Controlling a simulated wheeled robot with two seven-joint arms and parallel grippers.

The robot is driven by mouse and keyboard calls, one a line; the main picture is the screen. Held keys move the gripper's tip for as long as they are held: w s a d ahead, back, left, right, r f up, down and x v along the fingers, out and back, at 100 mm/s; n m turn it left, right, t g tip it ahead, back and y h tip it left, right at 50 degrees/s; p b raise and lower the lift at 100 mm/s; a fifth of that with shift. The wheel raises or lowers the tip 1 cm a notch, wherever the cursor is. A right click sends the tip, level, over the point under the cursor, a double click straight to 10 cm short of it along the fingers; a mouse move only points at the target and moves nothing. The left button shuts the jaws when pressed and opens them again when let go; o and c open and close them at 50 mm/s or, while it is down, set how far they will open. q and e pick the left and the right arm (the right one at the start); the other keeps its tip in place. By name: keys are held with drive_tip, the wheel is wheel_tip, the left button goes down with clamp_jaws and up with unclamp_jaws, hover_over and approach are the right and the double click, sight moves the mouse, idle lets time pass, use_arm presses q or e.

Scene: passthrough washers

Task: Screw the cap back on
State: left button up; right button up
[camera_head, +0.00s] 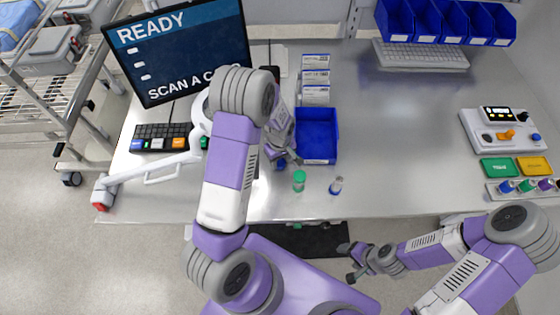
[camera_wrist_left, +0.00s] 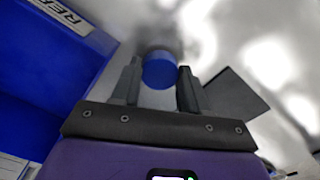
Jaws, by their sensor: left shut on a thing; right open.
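My left gripper (camera_head: 285,162) is low over the table's front part, shut on a small blue cap (camera_wrist_left: 159,70), which sits between the fingertips in the left wrist view. Whether anything is attached to the cap is hidden. A small clear vial with blue on it (camera_head: 336,186) stands upright to the right of the left gripper; whether its top is open is too small to tell. A green-capped vial (camera_head: 299,181) stands between them, close to the gripper. My right gripper (camera_head: 349,262) is open and empty, in front of the table edge.
A blue tray (camera_head: 318,136) lies just behind the vials, with white boxes (camera_head: 315,76) behind it. A monitor (camera_head: 178,50) and a keypad (camera_head: 160,137) are at left. A control box (camera_head: 502,130) and a rack of capped vials (camera_head: 526,187) are at right. The middle right table is clear.

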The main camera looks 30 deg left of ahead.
sight(280, 162)
use_arm(q)
wheel_tip(280, 162, up, 6)
drive_tip(key=s+d+b, duration=0.7)
drive_tip(key=s+d, duration=0.2)
drive_tip(key=s, duration=0.6)
drive_tip(key=shift+s+d, duration=0.2)
use_arm(e)
wheel_tip(280, 162, down, 7)
use_arm(q)
drive_tip(key=shift+r, duration=0.1)
use_arm(e)
drive_tip(key=shift+c, duration=0.3)
